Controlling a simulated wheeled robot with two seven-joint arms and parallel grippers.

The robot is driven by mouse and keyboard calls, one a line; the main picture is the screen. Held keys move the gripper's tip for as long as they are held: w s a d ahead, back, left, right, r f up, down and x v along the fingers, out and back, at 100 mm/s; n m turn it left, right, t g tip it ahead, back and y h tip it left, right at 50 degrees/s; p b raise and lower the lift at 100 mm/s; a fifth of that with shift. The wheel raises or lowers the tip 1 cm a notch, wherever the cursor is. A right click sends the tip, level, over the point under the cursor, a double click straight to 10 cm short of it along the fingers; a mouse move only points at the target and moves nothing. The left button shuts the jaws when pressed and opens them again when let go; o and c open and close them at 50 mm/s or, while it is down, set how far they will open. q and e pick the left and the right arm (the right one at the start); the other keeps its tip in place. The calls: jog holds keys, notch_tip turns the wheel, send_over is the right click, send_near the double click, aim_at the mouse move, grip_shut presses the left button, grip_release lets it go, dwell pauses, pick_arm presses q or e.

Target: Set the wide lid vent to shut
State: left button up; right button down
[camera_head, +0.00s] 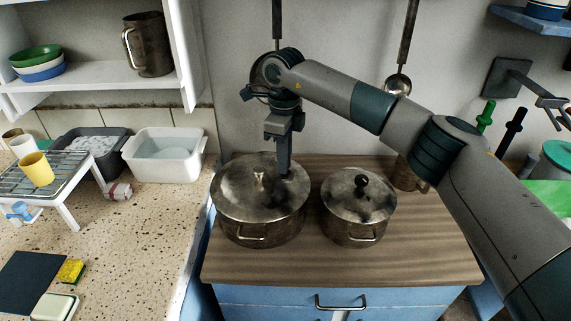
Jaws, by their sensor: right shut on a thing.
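The wide pot (262,228) stands at the left of the wooden counter top, with its wide lid (238,194) on it. A pale metal knob (259,180) rises near the lid's middle. My right gripper (283,176) reaches straight down onto the lid, just right of the knob, with its fingers together. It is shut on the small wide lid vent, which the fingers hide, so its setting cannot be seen. My left gripper is not in view.
A smaller pot (352,228) with a black-knobbed lid (345,194) stands close to the right. Ladles hang on the wall behind. The front of the wooden top (340,268) is clear. A white basin (163,168) and dish rack (62,178) stand at the left.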

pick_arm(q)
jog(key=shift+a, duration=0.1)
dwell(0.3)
pick_arm(e)
jog(key=c, duration=1.9)
grip_release()
jog(key=shift+o, duration=0.2)
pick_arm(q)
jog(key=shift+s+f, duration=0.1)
pick_arm(e)
jog(key=shift+r, duration=0.15)
